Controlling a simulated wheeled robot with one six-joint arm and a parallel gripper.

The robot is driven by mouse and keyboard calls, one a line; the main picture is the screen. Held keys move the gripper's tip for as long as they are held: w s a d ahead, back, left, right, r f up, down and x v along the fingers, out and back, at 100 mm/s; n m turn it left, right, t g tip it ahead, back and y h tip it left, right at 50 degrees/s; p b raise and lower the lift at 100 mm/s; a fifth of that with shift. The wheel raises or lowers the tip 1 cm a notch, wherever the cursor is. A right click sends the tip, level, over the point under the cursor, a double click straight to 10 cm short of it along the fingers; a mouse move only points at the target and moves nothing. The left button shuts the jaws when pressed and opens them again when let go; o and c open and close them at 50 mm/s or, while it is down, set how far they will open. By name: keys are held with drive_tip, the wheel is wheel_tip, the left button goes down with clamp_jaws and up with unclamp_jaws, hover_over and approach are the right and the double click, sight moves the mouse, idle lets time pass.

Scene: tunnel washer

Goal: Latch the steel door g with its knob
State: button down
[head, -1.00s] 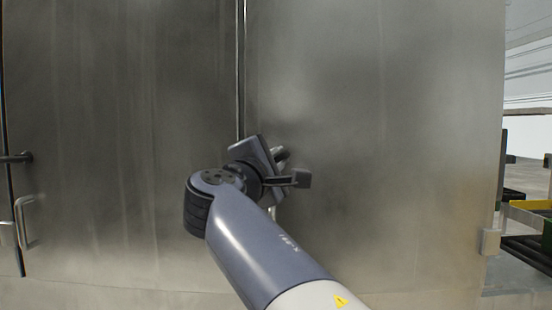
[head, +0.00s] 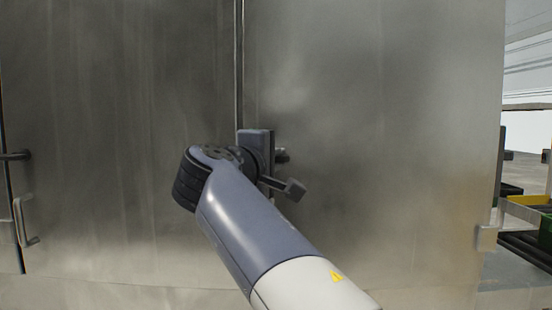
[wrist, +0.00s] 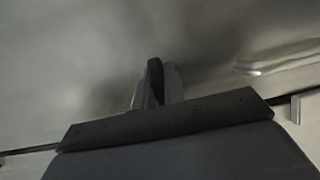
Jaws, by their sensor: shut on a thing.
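Two brushed-steel panels meet at a vertical seam in the head view: a left one (head: 120,120) and a right one (head: 390,140). No label shows which of them is door g. My gripper (head: 280,160) is at the seam, against the steel, and its fingers are mostly hidden by my own wrist. In the wrist view my gripper (wrist: 155,85) has its fingers close together on something small at the steel surface. This is likely the knob, but the knob itself is hidden.
A bar handle (head: 24,220) and a dark lever (head: 14,156) sit at the far left edge. A small light block (head: 487,238) is at the right panel's lower right edge. Beyond it stands a rack with a yellow-rimmed crate (head: 530,214). The steel around my gripper is clear.

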drive_tip(key=shift+a+f, duration=0.1)
drive_tip(key=c, duration=1.5)
unclamp_jaws()
drive_tip(key=b+v, duration=0.1)
drive_tip(key=v, duration=0.9)
drive_tip(key=shift+s+a+b, duration=0.15)
drive_tip(key=shift+s+b, duration=0.15)
drive_tip(key=shift+s, duration=0.05)
drive_tip(key=p+x, duration=0.1)
drive_tip(key=x, duration=1)
drive_tip(key=shift+p, duration=0.35)
drive_tip(key=shift+s, duration=0.1)
